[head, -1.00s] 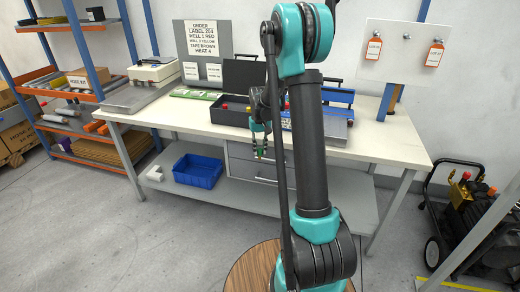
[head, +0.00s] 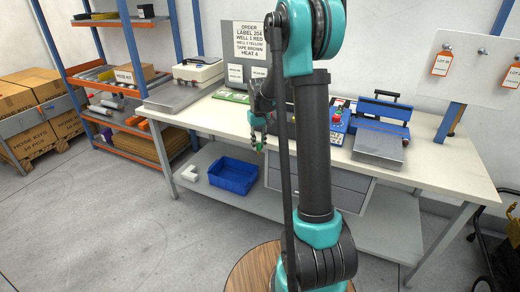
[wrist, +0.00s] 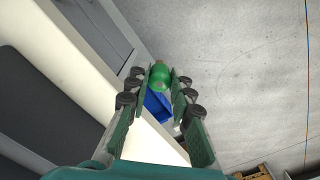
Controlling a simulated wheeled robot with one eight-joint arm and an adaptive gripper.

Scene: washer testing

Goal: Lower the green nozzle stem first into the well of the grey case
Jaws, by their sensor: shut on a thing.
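The green nozzle (head: 259,146) is held low in my gripper (head: 257,138), in front of the bench's near edge. In the wrist view the green nozzle (wrist: 160,76) is between the fingertips of my gripper (wrist: 160,82), and they close on its sides. Its rounded green body shows; I cannot tell which way its stem points. The grey case is mostly or wholly hidden behind my arm in the head view, and its well does not show. A dark grey surface (wrist: 40,105) fills the wrist view's left side; I cannot tell whether it is the case.
The white bench top (head: 205,117) carries a silver-plated device (head: 380,148) at right and a scale (head: 198,70) at left. An order board (head: 250,40) stands behind. A blue bin (head: 233,175) sits on the lower shelf. Open floor lies in front.

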